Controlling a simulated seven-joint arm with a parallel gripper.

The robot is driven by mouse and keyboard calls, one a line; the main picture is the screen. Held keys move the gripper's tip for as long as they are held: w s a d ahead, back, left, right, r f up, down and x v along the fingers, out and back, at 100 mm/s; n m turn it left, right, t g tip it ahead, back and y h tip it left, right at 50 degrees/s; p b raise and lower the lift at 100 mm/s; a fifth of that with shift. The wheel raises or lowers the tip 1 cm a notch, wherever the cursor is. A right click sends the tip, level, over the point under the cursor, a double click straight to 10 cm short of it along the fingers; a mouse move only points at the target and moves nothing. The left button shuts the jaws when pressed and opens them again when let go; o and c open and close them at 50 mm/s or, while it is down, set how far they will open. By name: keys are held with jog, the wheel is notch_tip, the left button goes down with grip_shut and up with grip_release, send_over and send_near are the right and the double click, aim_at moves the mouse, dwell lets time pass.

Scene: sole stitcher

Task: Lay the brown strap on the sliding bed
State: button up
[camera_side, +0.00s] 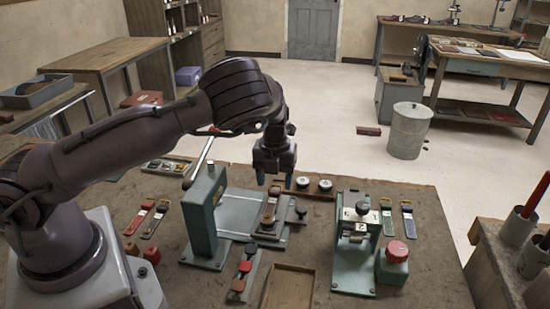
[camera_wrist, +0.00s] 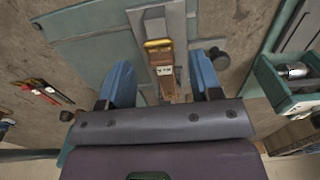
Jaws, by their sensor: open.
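A brown strap (camera_side: 271,207) with a yellow-metal end lies on the small bed (camera_side: 292,229) at the right of the green stitching machine (camera_side: 203,215). In the wrist view the brown strap (camera_wrist: 162,72) lies lengthwise on a narrow grey plate (camera_wrist: 175,18), between my two blue fingers. My gripper (camera_side: 274,182) is open, pointing down just above and behind the strap. In the wrist view my gripper (camera_wrist: 162,82) has a clear gap on both sides of the strap and holds nothing. The strap's near end is partly hidden by my gripper body.
A second green device (camera_side: 355,240) and a red-topped green block (camera_side: 392,262) stand to the right. Other straps (camera_side: 147,218) lie left, with more (camera_side: 396,216) at right. An empty wooden tray (camera_side: 289,289) lies at the front. Round dark knobs (camera_side: 303,184) sit behind the bed.

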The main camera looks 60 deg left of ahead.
notch_tip(320, 180, up, 10)
jog(key=s+d+r+n+t, duration=0.2)
jog(key=s+d+r+n, duration=0.2)
jog(key=s+r+n, duration=0.4)
jog(key=s+d+r+n+t, duration=0.3)
jog(key=s+r+n, duration=0.6)
jog(key=s+n, duration=0.7)
jog(key=n, duration=0.3)
jog(key=shift+d+r+t, duration=0.3)
jog(key=shift+d, duration=0.1)
